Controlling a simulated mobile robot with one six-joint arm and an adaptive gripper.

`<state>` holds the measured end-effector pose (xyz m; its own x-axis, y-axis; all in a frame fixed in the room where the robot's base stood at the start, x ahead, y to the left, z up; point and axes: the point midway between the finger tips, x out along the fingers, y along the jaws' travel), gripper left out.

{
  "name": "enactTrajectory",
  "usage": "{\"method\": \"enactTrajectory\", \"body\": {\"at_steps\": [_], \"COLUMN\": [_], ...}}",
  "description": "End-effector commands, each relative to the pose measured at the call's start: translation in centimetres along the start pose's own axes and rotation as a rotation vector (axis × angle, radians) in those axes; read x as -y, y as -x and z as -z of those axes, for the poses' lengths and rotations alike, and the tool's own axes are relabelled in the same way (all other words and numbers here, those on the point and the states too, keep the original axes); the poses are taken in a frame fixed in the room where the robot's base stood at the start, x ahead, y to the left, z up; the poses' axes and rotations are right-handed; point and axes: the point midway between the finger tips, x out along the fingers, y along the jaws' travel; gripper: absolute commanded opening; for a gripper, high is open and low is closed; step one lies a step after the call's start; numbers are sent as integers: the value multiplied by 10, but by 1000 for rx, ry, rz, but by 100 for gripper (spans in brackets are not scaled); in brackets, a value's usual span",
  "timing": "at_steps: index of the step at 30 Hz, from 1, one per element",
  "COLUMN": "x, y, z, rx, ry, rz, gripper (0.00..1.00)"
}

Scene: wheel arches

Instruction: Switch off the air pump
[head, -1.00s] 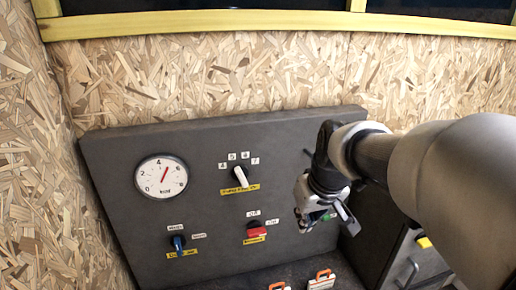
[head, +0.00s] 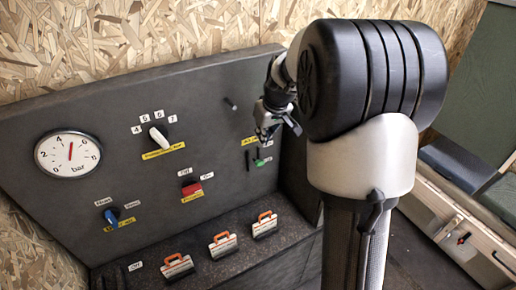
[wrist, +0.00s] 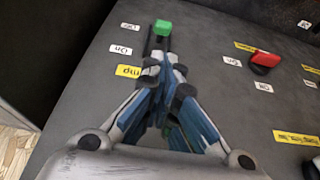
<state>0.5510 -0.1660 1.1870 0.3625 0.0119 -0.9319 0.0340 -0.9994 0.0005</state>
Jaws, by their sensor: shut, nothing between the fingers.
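The switch with a green handle (head: 263,161) sits at the right end of the dark panel (head: 105,95). In the wrist view the green handle (wrist: 163,29) tops a dark lever, with white tags reading Off and On to its left and a yellow label (wrist: 128,71) ending in "mp". My gripper (wrist: 163,72) is shut and empty, its tips just below the green handle in that picture. A small gap seems to show, but I cannot tell whether they touch the lever. In the head view my gripper (head: 268,138) is close in front of the panel by this switch.
The panel also bears a red switch (head: 192,190), a white selector knob (head: 158,136), a blue knob (head: 110,216) and a gauge (head: 70,158). Several orange-handled padlock-like blocks (head: 222,245) stand on the ledge below. A wooden chest (head: 450,232) stands at right.

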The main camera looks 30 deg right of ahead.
Motion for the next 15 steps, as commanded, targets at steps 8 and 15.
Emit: {"method": "enactTrajectory", "body": {"at_steps": [8, 15], "x": [1, 0], "y": [-39, -80], "z": [-2, -2], "rx": [3, 2], "ry": [0, 0], "rz": [2, 1], "gripper": [0, 0]}}
